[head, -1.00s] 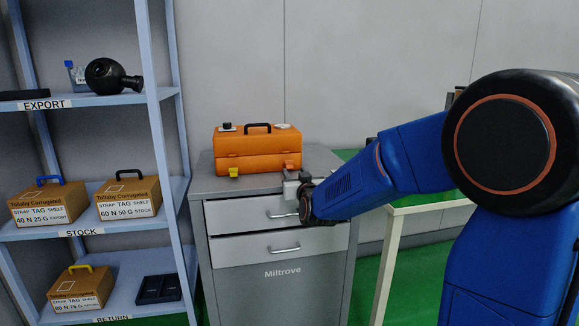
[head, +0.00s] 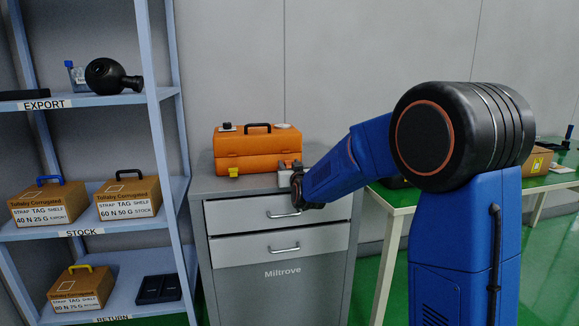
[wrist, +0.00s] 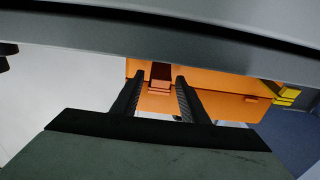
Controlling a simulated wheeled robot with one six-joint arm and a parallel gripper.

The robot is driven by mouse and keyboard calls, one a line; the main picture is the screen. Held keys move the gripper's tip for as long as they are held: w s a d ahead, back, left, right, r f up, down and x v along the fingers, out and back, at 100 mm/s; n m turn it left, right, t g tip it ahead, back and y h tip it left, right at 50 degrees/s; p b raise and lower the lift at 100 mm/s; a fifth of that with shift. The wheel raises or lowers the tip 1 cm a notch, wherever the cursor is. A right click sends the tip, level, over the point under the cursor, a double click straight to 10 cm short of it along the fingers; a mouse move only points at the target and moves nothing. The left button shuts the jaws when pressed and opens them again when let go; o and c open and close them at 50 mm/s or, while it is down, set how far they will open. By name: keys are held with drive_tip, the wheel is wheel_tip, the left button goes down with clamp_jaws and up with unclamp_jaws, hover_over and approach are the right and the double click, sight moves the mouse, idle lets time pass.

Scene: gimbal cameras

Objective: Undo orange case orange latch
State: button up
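The orange case (head: 257,150) stands closed on top of the grey cabinet, with a black handle. Its yellow latch (head: 233,171) is at the front left and also shows in the wrist view (wrist: 286,94). The darker orange-red latch (wrist: 160,74) is on the case front in the wrist view; in the head view my gripper mostly hides it. My gripper (head: 287,166) is at the right part of the case front. In the wrist view its fingers (wrist: 159,82) are open, one on each side of the orange latch, with gaps visible. I cannot tell how deep the latch sits between them.
The grey cabinet (head: 280,285) has two drawers with handles below my gripper, and its top edge crosses the wrist view. A blue shelf rack (head: 162,120) stands at left with boxes. A green-topped table (head: 405,196) is at right.

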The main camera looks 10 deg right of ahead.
drive_tip(key=c, duration=0.8)
drive_tip(key=shift+f, duration=0.1)
drive_tip(key=shift+s+f+t, duration=0.1)
drive_tip(key=shift+f+t, duration=0.25)
drive_tip(key=shift+t, duration=0.4)
drive_tip(key=shift+f+t, duration=0.3)
drive_tip(key=shift+t, duration=0.45)
drive_tip(key=o, duration=0.9)
